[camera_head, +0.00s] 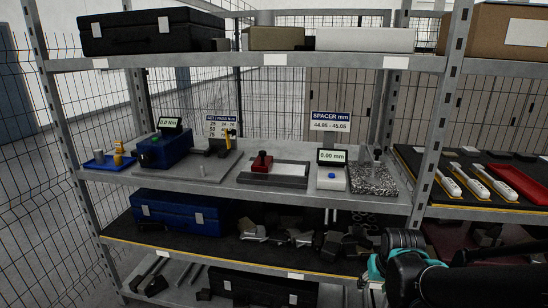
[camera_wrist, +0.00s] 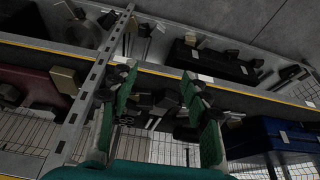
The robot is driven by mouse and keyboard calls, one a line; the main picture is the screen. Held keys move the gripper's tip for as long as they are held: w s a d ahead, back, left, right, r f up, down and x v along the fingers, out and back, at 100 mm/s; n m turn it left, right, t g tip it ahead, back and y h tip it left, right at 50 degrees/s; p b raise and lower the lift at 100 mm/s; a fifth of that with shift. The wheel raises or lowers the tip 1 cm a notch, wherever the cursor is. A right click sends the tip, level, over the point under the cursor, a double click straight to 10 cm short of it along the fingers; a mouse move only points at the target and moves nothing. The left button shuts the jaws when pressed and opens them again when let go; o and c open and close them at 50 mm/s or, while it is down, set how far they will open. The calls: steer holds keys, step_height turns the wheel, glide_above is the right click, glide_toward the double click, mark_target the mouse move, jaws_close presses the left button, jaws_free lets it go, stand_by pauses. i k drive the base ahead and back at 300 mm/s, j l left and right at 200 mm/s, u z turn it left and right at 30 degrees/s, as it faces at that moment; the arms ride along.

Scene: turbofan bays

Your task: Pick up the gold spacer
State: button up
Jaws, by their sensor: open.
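A small gold piece (camera_head: 118,159), which looks like the gold spacer, stands on a blue tray (camera_head: 90,164) at the left end of the middle shelf. Its exact shape is too small to tell. A silver cylinder (camera_head: 99,156) stands beside it on the tray. My gripper (camera_wrist: 157,80) is open and empty, its two green-padded fingers spread apart in the wrist view. In the head view, my arm is at the lower right, in front of the lower shelves and far from the tray. No gold spacer can be made out in the wrist view.
The middle shelf (camera_head: 270,191) also holds a blue device (camera_head: 163,150), a red-topped fixture (camera_head: 262,164), a gauge display (camera_head: 331,156) and a speckled plate (camera_head: 373,180). Shelf uprights (camera_head: 436,110) and the shelf above bound the space.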

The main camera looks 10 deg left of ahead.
mark_target(118, 159)
steer(key=u, duration=1.65)
steer(key=i+j+z, duration=0.15)
steer(key=i+j, duration=0.15)
steer(key=i+j+z, duration=0.15)
steer(key=i+j, duration=0.15)
steer(key=j, duration=0.2)
steer(key=i+j+z, duration=0.2)
steer(key=j, duration=0.25)
